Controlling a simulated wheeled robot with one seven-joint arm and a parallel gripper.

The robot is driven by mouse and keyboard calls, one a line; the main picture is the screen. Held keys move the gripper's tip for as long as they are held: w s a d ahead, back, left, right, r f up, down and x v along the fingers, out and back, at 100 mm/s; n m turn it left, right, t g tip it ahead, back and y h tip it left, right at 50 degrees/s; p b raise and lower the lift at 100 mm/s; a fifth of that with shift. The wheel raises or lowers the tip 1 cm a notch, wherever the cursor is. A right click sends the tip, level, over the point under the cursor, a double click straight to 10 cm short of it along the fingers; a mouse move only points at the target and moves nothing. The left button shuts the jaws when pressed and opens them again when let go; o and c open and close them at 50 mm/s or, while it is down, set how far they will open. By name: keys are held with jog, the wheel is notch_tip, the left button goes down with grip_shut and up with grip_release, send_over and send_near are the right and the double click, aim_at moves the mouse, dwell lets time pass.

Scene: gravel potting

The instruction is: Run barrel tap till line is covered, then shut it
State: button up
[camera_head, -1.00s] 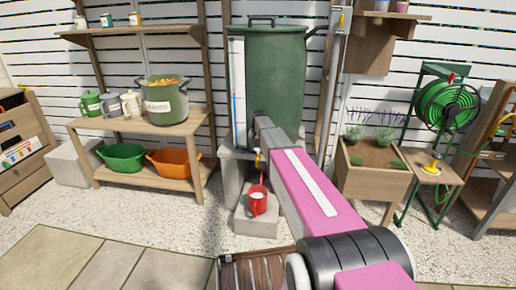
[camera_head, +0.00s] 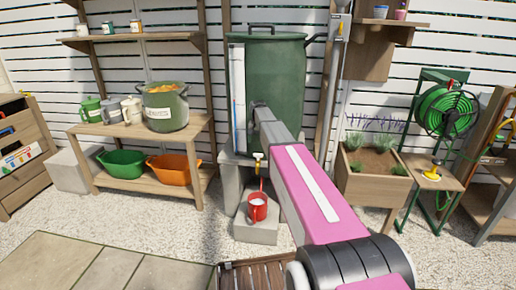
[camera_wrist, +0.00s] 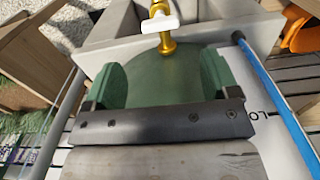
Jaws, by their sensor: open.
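The dark green barrel (camera_head: 280,75) stands on grey blocks (camera_head: 232,180). Its brass tap (camera_wrist: 167,45), with a white handle (camera_wrist: 152,25), shows at the top of the wrist view and low on the barrel in the head view (camera_head: 258,162). A red cup (camera_head: 257,208) with pale contents stands upright below the tap. A thin red upright piece shows just above it. My gripper (camera_wrist: 163,78) is open and empty in front of the barrel. In the head view it (camera_head: 257,106) is above the tap, apart from it. I cannot make out a line in the cup.
A blue-marked gauge tube (camera_wrist: 275,90) runs beside the barrel, close to my gripper. A shelf with a labelled pot (camera_head: 165,108) and basins stands left. A planter (camera_head: 373,175) and a hose reel (camera_head: 443,110) stand right.

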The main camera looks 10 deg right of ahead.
notch_tip(320, 180, up, 2)
jog(key=shift+r, duration=0.1)
dwell(0.7)
